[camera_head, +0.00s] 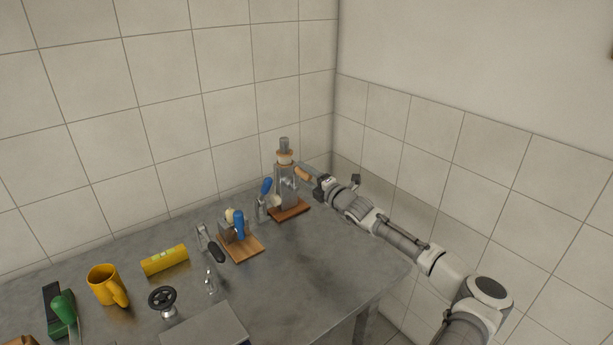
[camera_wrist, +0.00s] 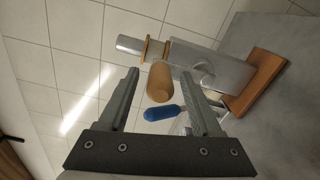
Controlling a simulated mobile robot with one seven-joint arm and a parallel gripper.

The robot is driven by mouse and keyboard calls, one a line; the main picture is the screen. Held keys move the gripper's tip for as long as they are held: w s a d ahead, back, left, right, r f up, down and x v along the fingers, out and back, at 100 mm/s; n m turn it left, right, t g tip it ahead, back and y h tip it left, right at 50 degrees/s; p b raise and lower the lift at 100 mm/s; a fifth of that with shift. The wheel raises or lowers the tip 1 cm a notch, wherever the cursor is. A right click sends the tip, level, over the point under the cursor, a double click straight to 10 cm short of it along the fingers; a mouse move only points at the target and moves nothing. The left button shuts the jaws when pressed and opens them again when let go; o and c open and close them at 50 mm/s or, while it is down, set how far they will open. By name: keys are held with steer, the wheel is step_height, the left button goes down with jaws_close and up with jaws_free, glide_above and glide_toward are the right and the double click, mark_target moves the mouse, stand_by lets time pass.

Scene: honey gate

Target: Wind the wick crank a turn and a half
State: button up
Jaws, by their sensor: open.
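The wick crank (camera_head: 286,180) is a grey metal post on a brown wooden base (camera_head: 290,208) at the back right of the table. Its wooden handle (camera_head: 303,173) sticks out toward my gripper (camera_head: 317,181). In the wrist view the crank's grey body (camera_wrist: 228,70) lies sideways, and the handle (camera_wrist: 160,82) shows end-on between the fingertips of my gripper (camera_wrist: 158,76). The jaws are open, with a visible gap on both sides of the handle. How deep the handle sits between the fingers is hard to tell.
A blue-handled clamp (camera_head: 265,190) stands just left of the crank; its blue grip (camera_wrist: 163,112) shows below the handle. The table's right front is clear.

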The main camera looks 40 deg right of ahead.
steer(key=s, duration=1.7)
steer(key=shift+s+d, duration=0.2)
steer(key=shift+d, duration=0.1)
